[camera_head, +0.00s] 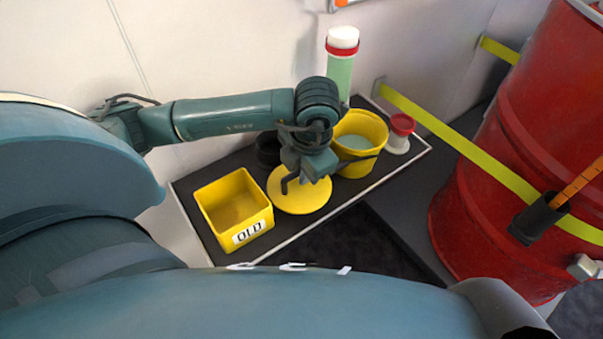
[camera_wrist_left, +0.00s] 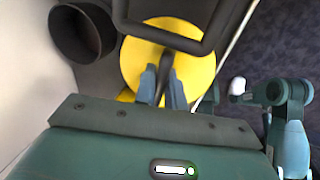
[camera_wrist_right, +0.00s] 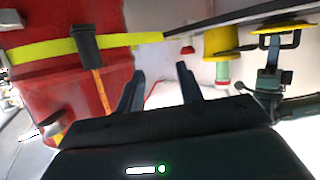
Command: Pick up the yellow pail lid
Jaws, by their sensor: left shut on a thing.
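The yellow pail lid (camera_head: 299,196) is a flat round disc between the yellow box and the yellow pail (camera_head: 361,130). My left gripper (camera_head: 304,180) is over the lid and shut on a dark part at its middle. In the left wrist view, the fingers (camera_wrist_left: 162,78) close together over the lid (camera_wrist_left: 190,72), and they hide part of it. The lid also shows edge-on in the right wrist view (camera_wrist_right: 272,27). I cannot tell whether it touches the tray. My right gripper (camera_wrist_right: 160,75) is open and empty, away from the tray.
The yellow box marked OLD (camera_head: 235,205) stands left of the lid. A black cup (camera_head: 267,150) is behind it. A green bottle (camera_head: 340,75) and a red-and-white container (camera_head: 400,133) stand near the pail. A large red drum (camera_head: 490,160) with yellow straps is on the right.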

